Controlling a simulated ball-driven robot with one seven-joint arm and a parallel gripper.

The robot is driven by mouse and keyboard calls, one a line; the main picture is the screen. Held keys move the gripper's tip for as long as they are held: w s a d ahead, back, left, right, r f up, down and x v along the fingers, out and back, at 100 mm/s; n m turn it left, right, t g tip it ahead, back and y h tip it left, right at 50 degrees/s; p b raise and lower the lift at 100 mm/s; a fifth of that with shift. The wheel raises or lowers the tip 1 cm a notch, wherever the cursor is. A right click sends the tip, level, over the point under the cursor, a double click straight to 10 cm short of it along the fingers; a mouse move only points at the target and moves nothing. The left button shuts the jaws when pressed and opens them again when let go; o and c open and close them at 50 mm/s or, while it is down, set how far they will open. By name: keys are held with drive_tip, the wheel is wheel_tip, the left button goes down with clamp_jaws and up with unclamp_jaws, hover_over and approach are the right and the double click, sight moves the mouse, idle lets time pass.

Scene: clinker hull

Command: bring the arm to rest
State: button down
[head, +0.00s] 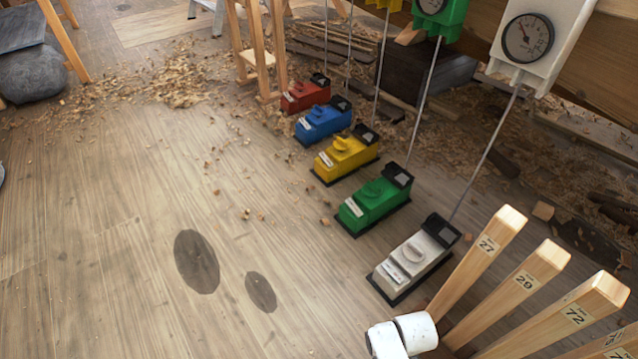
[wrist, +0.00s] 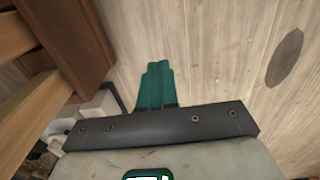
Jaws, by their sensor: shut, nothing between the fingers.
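My gripper (wrist: 157,70) shows in the wrist view, pointing away from the camera. Its two green fingers are together, shut, with nothing held between them. The dark grey plate (wrist: 160,125) behind the fingers spans the lower middle of that view. Plank floor lies beyond the fingertips. In the head view a white rounded piece (head: 402,336) at the bottom edge looks like part of my arm; the fingers do not show there.
Numbered wooden posts (head: 480,262) stand at the lower right. A row of coloured blocks with rods, including a green one (head: 374,203) and a white one (head: 414,257), runs diagonally to a wooden stand (head: 262,55). Wood shavings (head: 185,80) litter the back. The left floor is largely clear.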

drive_tip(key=s+d+r+m+t, duration=0.1)
drive_tip(key=s+d+r+m, duration=0.3)
drive_tip(key=s+r, duration=0.55)
drive_tip(key=s+d+r+m, duration=0.35)
drive_tip(key=s+r, duration=0.25)
drive_tip(key=r, duration=0.6)
wheel_tip(320, 180, up, 32)
drive_tip(key=p, duration=3.1)
drive_tip(key=shift+s+d, duration=0.2)
drive_tip(key=shift+s, duration=0.2)
drive_tip(key=c, duration=1.9)
unclamp_jaws()
